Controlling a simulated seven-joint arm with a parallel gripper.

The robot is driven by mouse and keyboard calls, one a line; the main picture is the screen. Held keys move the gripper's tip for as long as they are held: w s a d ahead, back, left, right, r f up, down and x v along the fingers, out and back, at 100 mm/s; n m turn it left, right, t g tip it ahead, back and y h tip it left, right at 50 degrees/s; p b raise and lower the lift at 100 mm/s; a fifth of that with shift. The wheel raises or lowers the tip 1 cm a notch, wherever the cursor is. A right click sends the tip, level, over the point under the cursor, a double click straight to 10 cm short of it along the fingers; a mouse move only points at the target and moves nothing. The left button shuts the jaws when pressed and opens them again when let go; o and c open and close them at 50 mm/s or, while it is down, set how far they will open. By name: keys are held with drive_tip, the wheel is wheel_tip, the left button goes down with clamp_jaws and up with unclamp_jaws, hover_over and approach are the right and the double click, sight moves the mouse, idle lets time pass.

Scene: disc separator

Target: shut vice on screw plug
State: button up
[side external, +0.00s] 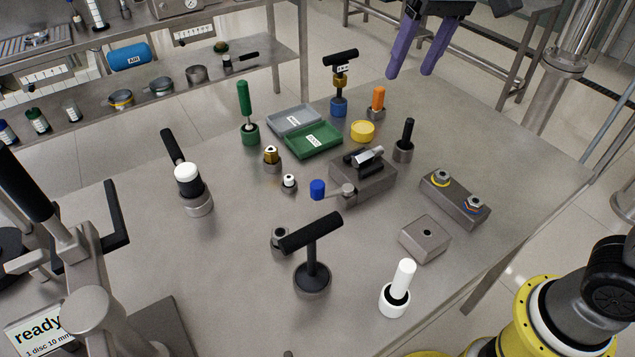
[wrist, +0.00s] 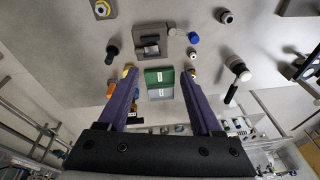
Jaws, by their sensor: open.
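The vice (side external: 361,187) is a grey block with dark jaws on top, standing in the middle of the bench. A silver piece that looks like the screw plug (side external: 369,156) lies tilted between or on the jaws; how tightly it sits there I cannot tell. A blue knob (side external: 318,189) with a grey round end stands at the vice's left side. The wrist view shows the vice (wrist: 150,49) at the top and the blue knob (wrist: 194,38) to its right. My gripper (side external: 409,73) is open and empty, high above the bench's back; its purple fingers (wrist: 160,74) are apart from everything.
Green and grey trays (side external: 315,140) lie behind the vice. A yellow disc (side external: 362,131), a black-handled tool (side external: 404,140) and an orange-handled one (side external: 377,101) stand nearby. A two-fitting block (side external: 455,200) is to the right. Upright black (side external: 312,265) and white (side external: 398,285) handles stand in front.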

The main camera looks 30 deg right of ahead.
drive_tip(key=w+a+f+n+g, duration=0.1)
drive_tip(key=w+a+f, duration=0.5)
drive_tip(key=w+a, duration=0.15)
drive_tip(key=n+g, duration=0.1)
drive_tip(key=g, duration=0.1)
hover_over(318, 184)
wheel_tip(318, 184, down, 6)
drive_tip(key=shift+h, duration=0.3)
wheel_tip(318, 184, down, 14)
drive_tip(key=shift+r, duration=0.2)
clamp_jaws()
drive_tip(key=shift+r, duration=0.1)
idle(0.4)
